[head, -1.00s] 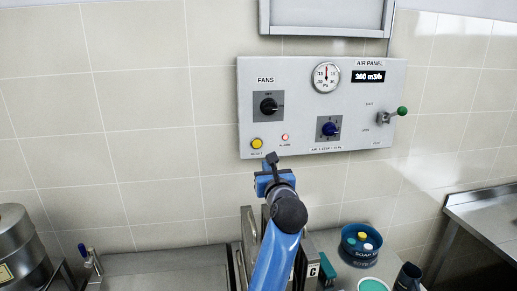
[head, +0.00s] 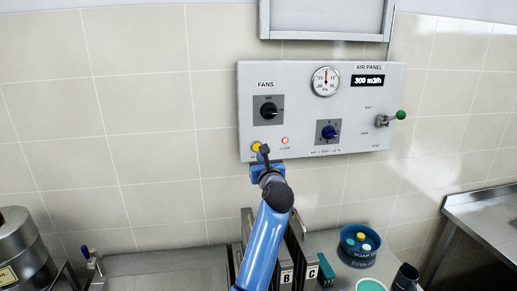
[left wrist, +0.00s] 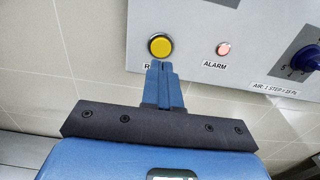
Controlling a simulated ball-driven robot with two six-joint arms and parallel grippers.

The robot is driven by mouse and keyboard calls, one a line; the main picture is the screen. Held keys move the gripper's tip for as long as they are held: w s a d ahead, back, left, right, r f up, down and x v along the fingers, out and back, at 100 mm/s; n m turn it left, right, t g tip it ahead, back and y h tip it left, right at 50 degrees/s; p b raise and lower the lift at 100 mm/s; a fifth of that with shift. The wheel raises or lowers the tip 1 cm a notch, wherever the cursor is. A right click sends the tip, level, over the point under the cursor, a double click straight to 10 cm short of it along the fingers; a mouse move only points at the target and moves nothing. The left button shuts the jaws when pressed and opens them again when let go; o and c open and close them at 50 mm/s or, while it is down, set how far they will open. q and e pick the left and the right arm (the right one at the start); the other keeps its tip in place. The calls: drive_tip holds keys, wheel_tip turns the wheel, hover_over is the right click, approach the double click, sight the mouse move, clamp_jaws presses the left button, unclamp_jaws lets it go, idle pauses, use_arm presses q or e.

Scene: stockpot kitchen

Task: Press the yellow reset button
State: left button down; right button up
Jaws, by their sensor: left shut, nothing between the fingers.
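The yellow reset button (head: 256,146) is at the lower left of the grey air panel (head: 358,125). In the left wrist view the button (left wrist: 160,46) shows whole, just beyond my fingertips. My left gripper (head: 264,150) is shut and empty, its blue fingers together (left wrist: 163,68). In the head view its tip partly covers the button's lower right. In the wrist view the fingertips lie just below the button and cover part of its label. I cannot tell whether they touch the panel. My right gripper is not in view.
A red alarm lamp (head: 285,141) is right of the button. The black fans knob (head: 268,110) is above, and a blue knob (head: 329,131) is further right. A green-tipped lever (head: 400,115) sticks out at the right. A blue soap tub (head: 360,245) stands below.

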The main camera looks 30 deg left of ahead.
sight(257, 147)
use_arm(q)
drive_tip(key=shift+p+x, duration=0.85)
drive_tip(key=shift+x, duration=1.95)
